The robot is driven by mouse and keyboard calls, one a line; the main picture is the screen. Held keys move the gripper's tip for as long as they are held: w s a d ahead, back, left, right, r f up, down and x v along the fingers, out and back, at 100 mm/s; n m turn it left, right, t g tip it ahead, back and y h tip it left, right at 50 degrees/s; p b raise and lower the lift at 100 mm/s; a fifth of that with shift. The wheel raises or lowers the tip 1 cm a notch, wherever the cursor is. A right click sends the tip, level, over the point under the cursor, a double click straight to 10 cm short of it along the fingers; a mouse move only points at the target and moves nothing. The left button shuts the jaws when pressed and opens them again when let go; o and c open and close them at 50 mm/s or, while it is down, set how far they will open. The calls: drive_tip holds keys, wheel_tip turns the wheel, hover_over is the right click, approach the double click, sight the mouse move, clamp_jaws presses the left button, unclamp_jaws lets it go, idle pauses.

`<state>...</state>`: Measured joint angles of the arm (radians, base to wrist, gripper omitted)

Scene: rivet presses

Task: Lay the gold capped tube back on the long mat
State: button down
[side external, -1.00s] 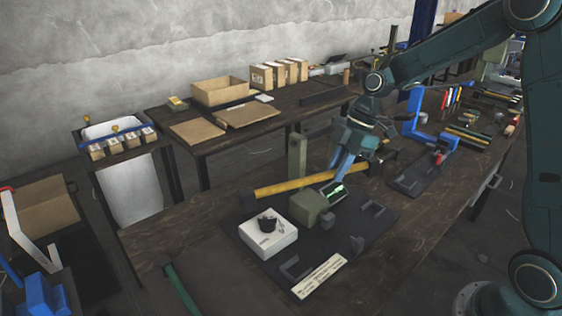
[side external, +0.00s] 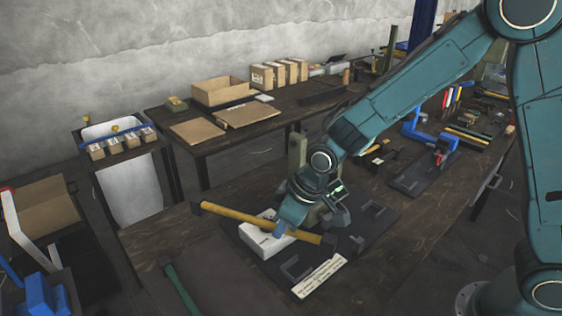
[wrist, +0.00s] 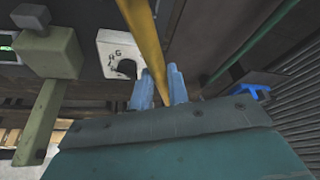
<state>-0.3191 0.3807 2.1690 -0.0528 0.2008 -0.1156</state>
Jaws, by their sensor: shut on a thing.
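The gold tube (side external: 245,217) has dark caps at its ends and is tilted slightly down to the right in the side view. My gripper (side external: 283,230) is shut around the tube's middle and holds it above the press's dark base plate and white box. In the wrist view the tube (wrist: 147,40) runs between the two blue fingers (wrist: 160,88). The long mat (side external: 222,265) is a dark brown strip at the front left of the bench. A green tube (side external: 178,285) lies along its left side. The gold tube is apart from the mat.
The white box (side external: 262,238) sits on the dark base plate (side external: 380,222) under the tube. An olive press column (side external: 297,155) stands behind my gripper. A label strip (side external: 320,277) lies at the plate's front. The mat's middle looks bare.

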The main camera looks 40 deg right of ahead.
drive_tip(key=s+a+f+m+h, duration=0.2)
drive_tip(key=s+a+m, duration=0.2)
drive_tip(key=a, duration=0.5)
drive_tip(key=shift+s+a+m, duration=0.15)
drive_tip(key=shift+a+m, duration=0.1)
drive_tip(key=shift+m, duration=0.35)
drive_tip(key=shift+f, duration=3.85)
drive_tip(key=shift+f, duration=0.6)
drive_tip(key=c, duration=1.3)
unclamp_jaws()
drive_tip(key=shift+s+r, duration=0.1)
drive_tip(key=shift+v, duration=6.7)
